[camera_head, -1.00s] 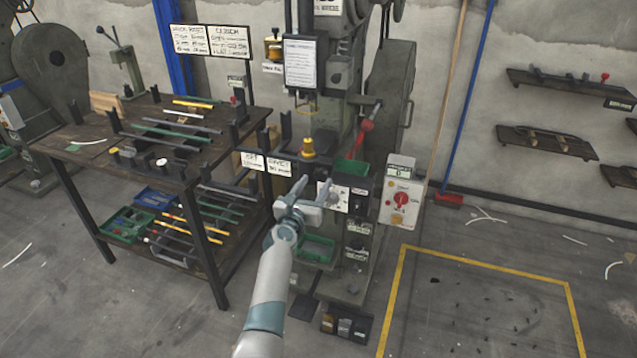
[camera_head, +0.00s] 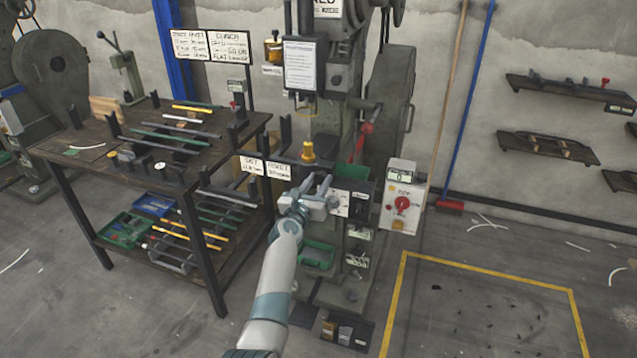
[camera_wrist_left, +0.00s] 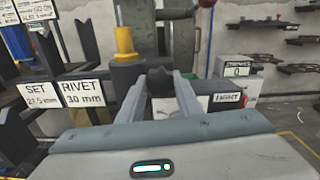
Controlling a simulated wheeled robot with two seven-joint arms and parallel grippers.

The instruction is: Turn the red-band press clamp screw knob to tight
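The rivet press (camera_head: 328,125) stands in the middle of the head view; I cannot make out a red band on it. My left gripper (camera_head: 318,184) is in front of the press's lower body, below a yellow cylinder (camera_head: 308,151). In the left wrist view my left gripper (camera_wrist_left: 160,84) has its two fingers apart. A dark lobed knob (camera_wrist_left: 160,79), which looks like the clamp screw knob, shows between the fingertips. I cannot tell whether the fingers are around it or just short of it. The knob is not distinct in the head view. My right gripper is not in view.
A dark workbench (camera_head: 95,165) with rods stands left of the press. "SET" and "RIVET" signs (camera_head: 265,166) are close left of my gripper. A control box with a red knob (camera_head: 402,204) is on the right.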

